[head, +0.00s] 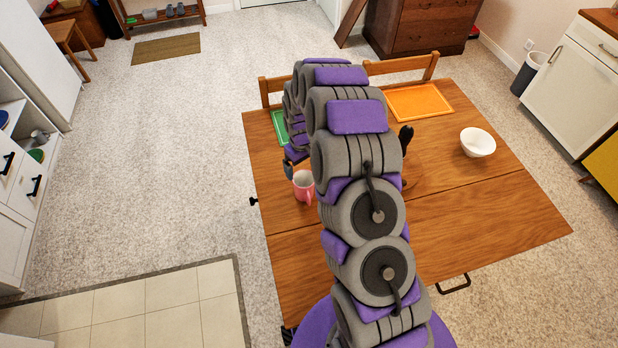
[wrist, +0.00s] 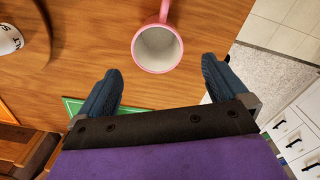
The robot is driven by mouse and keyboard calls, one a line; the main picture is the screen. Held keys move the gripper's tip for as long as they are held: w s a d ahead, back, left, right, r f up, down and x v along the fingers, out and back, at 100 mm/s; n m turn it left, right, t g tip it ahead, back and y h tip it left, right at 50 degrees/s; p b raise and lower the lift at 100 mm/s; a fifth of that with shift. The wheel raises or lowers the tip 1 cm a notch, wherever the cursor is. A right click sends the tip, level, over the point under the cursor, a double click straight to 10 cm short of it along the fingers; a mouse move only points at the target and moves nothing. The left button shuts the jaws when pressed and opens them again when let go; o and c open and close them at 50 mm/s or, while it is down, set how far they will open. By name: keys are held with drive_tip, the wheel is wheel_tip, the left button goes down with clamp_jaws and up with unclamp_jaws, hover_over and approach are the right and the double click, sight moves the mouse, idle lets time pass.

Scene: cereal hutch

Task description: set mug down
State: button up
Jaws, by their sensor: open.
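A pink mug (head: 303,186) with a white inside stands upright on the wooden table (head: 480,205), near its left edge. In the wrist view the mug (wrist: 157,48) shows its open mouth, with its handle pointing away from my gripper. My gripper (wrist: 160,73) is open and empty, with its two blue fingers spread apart. The mug is just beyond the fingertips, near the middle of the gap, and appears clear of both fingers. In the head view my arm hides much of the gripper.
A white bowl (head: 477,142) and an orange tray (head: 418,102) are on the table's right side. A green mat (head: 280,128) lies at the far left. A white lettered container (wrist: 9,40) shows in the wrist view. Chairs stand behind the table; its front right is clear.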

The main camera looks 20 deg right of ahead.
drive_tip(key=s+a+r+m, duration=0.1)
drive_tip(key=s+r, duration=0.6)
drive_tip(key=r, duration=0.3)
drive_tip(key=s+a+r, duration=0.1)
drive_tip(key=s+r, duration=0.6)
drive_tip(key=r, duration=0.2)
drive_tip(key=s+r+m, duration=0.1)
drive_tip(key=s+r, duration=0.2)
drive_tip(key=s, duration=0.6)
drive_tip(key=s+d+r+m+g, duration=0.1)
drive_tip(key=s+r, duration=0.2)
drive_tip(key=s, duration=0.6)
drive_tip(key=s+r+m, duration=0.1)
drive_tip(key=s+r, duration=0.2)
drive_tip(key=s, duration=0.6)
drive_tip(key=shift+s+d+m+g, duration=0.3)
drive_tip(key=shift+s+d+g, duration=0.1)
drive_tip(key=shift+f, duration=0.1)
